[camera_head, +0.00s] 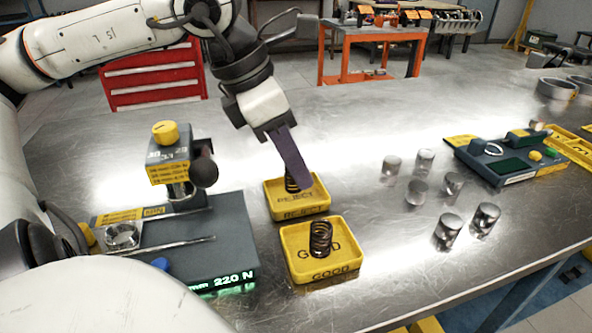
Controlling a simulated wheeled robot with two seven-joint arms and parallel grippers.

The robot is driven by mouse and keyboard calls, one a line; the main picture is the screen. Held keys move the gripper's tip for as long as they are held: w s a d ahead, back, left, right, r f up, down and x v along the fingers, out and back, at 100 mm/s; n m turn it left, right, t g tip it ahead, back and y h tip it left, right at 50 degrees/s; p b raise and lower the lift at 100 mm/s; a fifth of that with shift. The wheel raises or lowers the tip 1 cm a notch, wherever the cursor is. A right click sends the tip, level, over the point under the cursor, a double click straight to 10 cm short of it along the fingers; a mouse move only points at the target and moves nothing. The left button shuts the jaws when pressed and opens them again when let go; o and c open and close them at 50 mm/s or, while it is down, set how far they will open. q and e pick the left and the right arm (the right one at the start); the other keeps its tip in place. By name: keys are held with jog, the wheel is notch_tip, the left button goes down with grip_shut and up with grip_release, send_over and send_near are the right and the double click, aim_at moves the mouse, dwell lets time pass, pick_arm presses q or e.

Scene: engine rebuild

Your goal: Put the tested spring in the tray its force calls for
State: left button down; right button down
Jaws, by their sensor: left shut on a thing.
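My left gripper (298,180) reaches down over the yellow REJECT tray (299,209). It is shut on a dark coil spring (290,184), which is partly hidden behind the finger and sits low in or just above the tray. I cannot tell whether the spring touches the tray floor. The yellow GOOD tray (321,274) stands just in front, with another dark coil spring (320,240) upright in it. The spring tester (205,240) is at the left, and its green display (226,282) reads what looks like 220 N. My right gripper is not in view.
Several metal cylinders (448,231) stand on the steel bench right of the trays. A grey gauge block (510,160) with yellow parts lies farther right. A red tool cabinet (155,78) and an orange cart (372,50) stand behind. The bench front right of the GOOD tray is clear.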

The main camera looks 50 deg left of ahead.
pick_arm(q)
jog(key=shift+f, duration=0.95)
jog(key=shift+f+b, duration=0.2)
jog(key=shift+b, duration=0.1)
jog(key=c, duration=1.8)
grip_release()
jog(key=shift+r, duration=0.1)
